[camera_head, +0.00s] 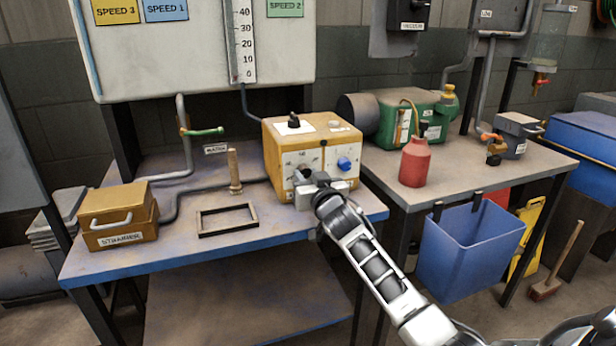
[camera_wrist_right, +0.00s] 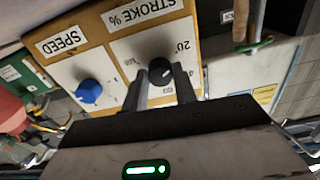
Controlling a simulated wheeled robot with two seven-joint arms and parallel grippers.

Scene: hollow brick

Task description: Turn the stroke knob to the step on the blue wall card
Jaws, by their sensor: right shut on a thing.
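The yellow pump box (camera_head: 283,140) stands on the blue-edged bench, with two white dial plates on its front. The black stroke knob (camera_wrist_right: 161,71) sits under the label STROKE % (camera_wrist_right: 147,13) in the wrist view, which shows the panel upside down. A small light mark shows on the knob; its exact reading is unclear. My right gripper (camera_head: 307,181) is at the box front, its fingers (camera_wrist_right: 161,88) shut on the stroke knob from both sides. In the head view it partly hides the knob. The blue wall card (camera_head: 166,9) reads SPEED 1. My left gripper is out of view.
A blue speed knob (camera_head: 345,164) is close beside my right gripper. A black knob (camera_head: 294,121) is on the box top. A yellow card (camera_head: 116,11) and green card (camera_head: 285,7) hang above. The bench holds a strainer box (camera_head: 118,215) and an empty frame (camera_head: 228,220).

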